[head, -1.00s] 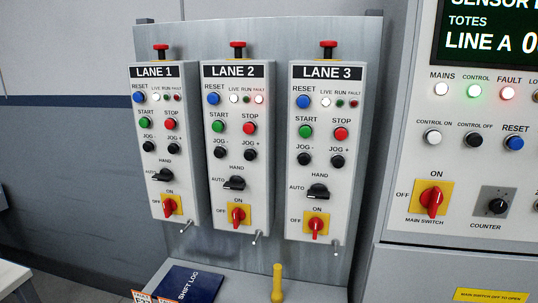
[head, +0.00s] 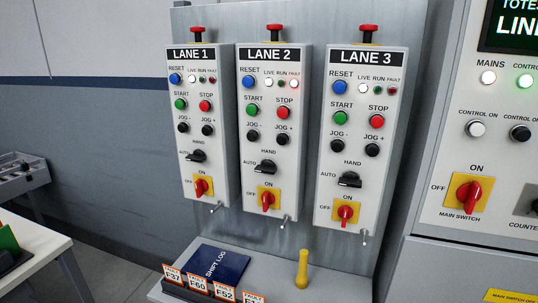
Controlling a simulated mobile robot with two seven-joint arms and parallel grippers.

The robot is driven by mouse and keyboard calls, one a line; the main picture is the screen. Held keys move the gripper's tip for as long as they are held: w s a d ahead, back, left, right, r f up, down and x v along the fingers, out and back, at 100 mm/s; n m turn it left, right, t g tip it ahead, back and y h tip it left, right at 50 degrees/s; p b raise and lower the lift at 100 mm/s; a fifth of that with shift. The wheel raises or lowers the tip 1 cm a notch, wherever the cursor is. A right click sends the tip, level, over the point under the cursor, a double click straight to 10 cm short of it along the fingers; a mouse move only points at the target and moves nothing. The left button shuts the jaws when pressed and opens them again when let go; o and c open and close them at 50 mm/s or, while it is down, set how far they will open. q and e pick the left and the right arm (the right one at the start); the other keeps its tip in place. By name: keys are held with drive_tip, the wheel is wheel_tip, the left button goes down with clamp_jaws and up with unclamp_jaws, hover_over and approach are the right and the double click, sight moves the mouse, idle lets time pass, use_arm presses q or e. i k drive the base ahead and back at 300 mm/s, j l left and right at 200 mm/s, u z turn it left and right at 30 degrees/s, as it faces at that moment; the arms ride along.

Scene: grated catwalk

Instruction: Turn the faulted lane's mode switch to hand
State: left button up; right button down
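Three grey control boxes stand side by side on a metal panel: Lane 1 (head: 190,122), Lane 2 (head: 257,181) and Lane 3 (head: 355,212). The Lane 1 mode switch (head: 197,156) and Lane 3 mode switch (head: 350,180) look similarly set. Neither of my grippers is in view.
A shelf below holds a blue shift log (head: 220,262), several orange-edged tags (head: 198,283) and an upright yellow handle (head: 303,268). A larger cabinet with a main switch (head: 468,194) stands at the right. A white table (head: 30,250) is at lower left.

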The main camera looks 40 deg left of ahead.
sight(267, 166)
drive_tip(key=j, duration=0.85)
drive_tip(key=k+j+z, duration=0.1)
drive_tip(key=j, duration=0.8)
